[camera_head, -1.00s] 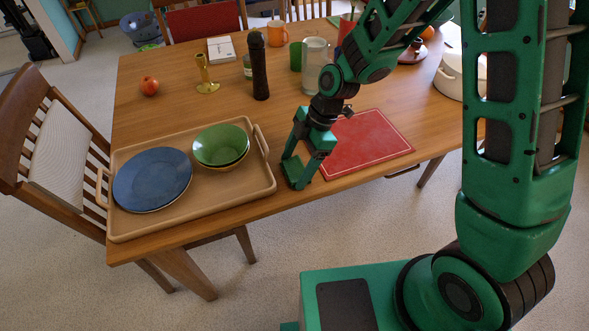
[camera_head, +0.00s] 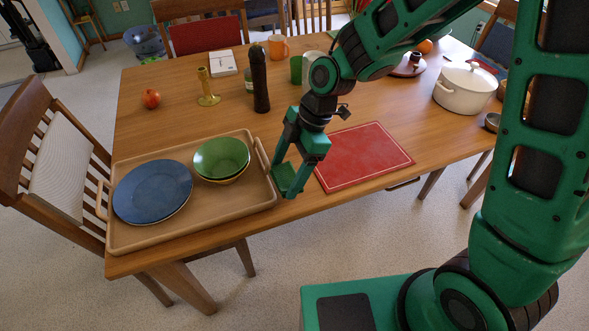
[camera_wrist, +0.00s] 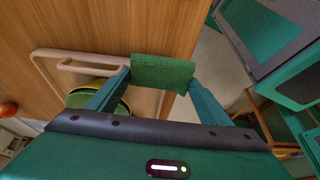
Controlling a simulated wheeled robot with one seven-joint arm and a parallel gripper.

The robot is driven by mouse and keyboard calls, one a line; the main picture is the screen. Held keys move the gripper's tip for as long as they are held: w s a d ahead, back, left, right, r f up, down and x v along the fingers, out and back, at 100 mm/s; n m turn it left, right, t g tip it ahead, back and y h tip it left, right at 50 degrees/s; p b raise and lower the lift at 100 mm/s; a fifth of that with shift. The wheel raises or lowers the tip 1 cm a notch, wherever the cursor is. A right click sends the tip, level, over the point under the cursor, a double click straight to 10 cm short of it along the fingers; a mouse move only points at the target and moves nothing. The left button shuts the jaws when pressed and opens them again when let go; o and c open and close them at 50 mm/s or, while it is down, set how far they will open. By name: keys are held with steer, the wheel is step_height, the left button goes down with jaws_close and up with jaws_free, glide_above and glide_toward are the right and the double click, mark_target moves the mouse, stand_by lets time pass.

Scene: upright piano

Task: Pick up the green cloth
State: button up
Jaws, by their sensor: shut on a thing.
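The green cloth (camera_wrist: 162,72) shows in the wrist view as a small rough green piece spanning the gap between my fingertips. My gripper (camera_head: 287,182) is shut on it. In the head view the cloth (camera_head: 289,176) shows between the fingers near the table's front edge, between the tray and the red mat. Its green is close to the green of my fingers. From the head view I cannot tell exactly how high it is above the wooden table (camera_head: 220,115).
A tan tray (camera_head: 235,199) with a blue plate (camera_head: 152,190) and green bowl (camera_head: 221,157) lies left of my gripper. A red mat (camera_head: 365,157) lies to the right. A dark mill (camera_head: 260,82) and a brass candlestick (camera_head: 207,88) stand behind. A white pot (camera_head: 465,90) stands farther right.

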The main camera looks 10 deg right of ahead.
steer(key=s+a+r, duration=0.4)
steer(key=s+a, duration=0.1)
steer(key=shift+s+r, duration=0.25)
steer(key=shift+s, duration=0.1)
steer(key=o, duration=0.3)
steer(key=shift+c, duration=0.7)
steer(key=shift+a, duration=0.1)
